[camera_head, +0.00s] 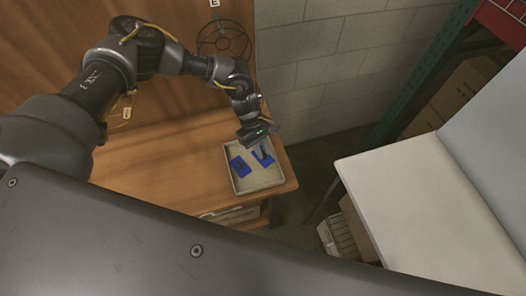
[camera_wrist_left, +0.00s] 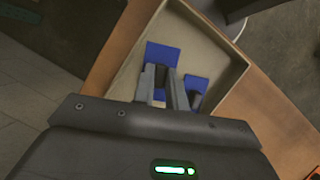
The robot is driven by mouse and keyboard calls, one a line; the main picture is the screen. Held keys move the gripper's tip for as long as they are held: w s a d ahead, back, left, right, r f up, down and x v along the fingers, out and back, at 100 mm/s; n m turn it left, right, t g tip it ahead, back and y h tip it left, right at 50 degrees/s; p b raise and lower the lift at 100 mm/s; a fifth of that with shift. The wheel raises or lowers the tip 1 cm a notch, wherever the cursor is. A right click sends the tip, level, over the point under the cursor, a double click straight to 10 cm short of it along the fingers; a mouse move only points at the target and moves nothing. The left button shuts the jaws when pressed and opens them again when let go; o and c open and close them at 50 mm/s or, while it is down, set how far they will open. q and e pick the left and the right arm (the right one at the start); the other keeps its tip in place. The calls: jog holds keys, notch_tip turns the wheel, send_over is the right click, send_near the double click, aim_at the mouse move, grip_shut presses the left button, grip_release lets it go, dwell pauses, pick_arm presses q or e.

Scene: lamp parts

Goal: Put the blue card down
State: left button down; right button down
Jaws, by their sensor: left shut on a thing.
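My left gripper (camera_head: 261,150) reaches down over a shallow beige tray (camera_head: 236,186). It is shut on a blue card (camera_head: 267,160), seemingly by a dark part on the card. In the left wrist view, the fingers (camera_wrist_left: 162,88) stand on both sides of that part, and the card (camera_wrist_left: 163,52) shows beyond them. I cannot tell whether the held card touches the tray floor. A second blue card (camera_head: 239,166) with a dark part on it lies in the tray beside it; it also shows in the left wrist view (camera_wrist_left: 197,82). My right gripper is out of view.
The tray stands near the corner of a wooden table (camera_head: 180,160). A round black wire frame (camera_head: 224,40) is by the wooden back panel. A white table (camera_head: 430,195) is at the right, across a gap, with boxes (camera_head: 357,228) below. A block wall is behind.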

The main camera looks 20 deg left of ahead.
pick_arm(q)
jog(key=shift+w+d+f, duration=0.1)
jog(key=shift+w+f, duration=0.05)
jog(key=shift+f, duration=0.05)
notch_tip(320, 180, down, 3)
jog(key=shift+r+p, duration=0.1)
jog(key=shift+p, duration=0.45)
jog(key=shift+f+b, duration=0.35)
jog(key=c, duration=1.4)
grip_release()
jog(key=shift+c, duration=0.2)
jog(key=shift+r, duration=0.15)
